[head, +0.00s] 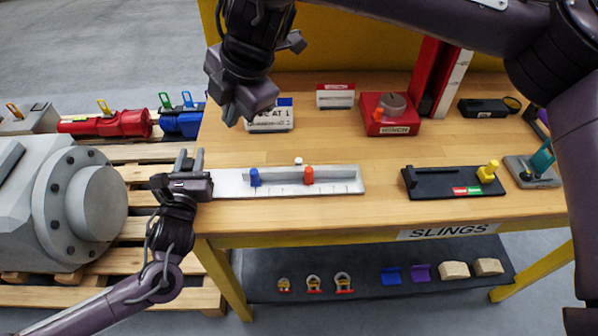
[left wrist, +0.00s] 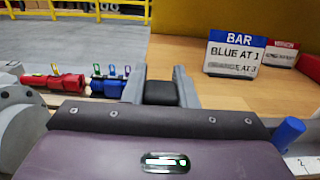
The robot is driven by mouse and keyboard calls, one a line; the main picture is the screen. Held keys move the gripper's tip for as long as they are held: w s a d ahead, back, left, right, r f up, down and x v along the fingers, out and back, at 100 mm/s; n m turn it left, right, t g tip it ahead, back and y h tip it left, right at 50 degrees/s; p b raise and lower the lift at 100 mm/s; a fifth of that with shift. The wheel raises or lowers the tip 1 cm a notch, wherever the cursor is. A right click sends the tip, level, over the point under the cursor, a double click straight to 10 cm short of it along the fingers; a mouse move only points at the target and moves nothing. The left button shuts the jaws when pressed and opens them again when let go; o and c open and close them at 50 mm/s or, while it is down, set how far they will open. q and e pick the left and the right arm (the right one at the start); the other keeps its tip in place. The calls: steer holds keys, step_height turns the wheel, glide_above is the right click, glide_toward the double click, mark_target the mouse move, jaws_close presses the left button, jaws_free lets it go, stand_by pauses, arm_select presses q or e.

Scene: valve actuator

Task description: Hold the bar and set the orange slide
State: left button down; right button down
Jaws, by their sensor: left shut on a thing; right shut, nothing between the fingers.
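A white bar (head: 338,180) with tick marks lies along the front of the table. A blue slide (head: 254,177) stands near its left end and an orange slide (head: 309,175) right of its middle. My left gripper (head: 190,158) is at the bar's left end, shut on a dark block that seems to be the bar's end; the contact is not clear. In the left wrist view a dark block (left wrist: 160,93) sits between the fingers, and the blue slide (left wrist: 288,132) shows at right. My right gripper (head: 231,116) is shut and empty, above the table behind the bar.
A card (left wrist: 235,52) reads "BAR, BLUE AT 1" with a partly legible orange line below. A small white knob (head: 298,161) stands behind the bar. A red box with a dial (head: 391,113) and a black tray (head: 452,182) stand to the right.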

mark_target(309, 176)
steer(key=d+f+h, duration=0.2)
steer(key=f, duration=0.4)
steer(key=s+d+f+h, duration=0.1)
steer(key=d+f+h, duration=0.1)
steer(key=f, duration=0.3)
steer(key=s+d+f+h, duration=0.1)
steer(key=d+f+h, duration=0.1)
steer(key=d+f, duration=0.2)
steer(key=shift+s+d+f, duration=0.1)
steer(key=shift+s+f, duration=0.05)
steer(key=shift+f, duration=0.5)
steer(key=shift+s+d+f, duration=0.1)
steer(key=shift+f, duration=0.55)
steer(key=shift+w+d+r, duration=0.2)
steer(key=shift+w+d, duration=0.7)
steer(key=shift+w, duration=0.05)
steer(key=shift+w+d, duration=0.45)
steer(key=shift+w, duration=0.05)
steer(key=d, duration=0.8)
steer(key=shift+d, duration=0.35)
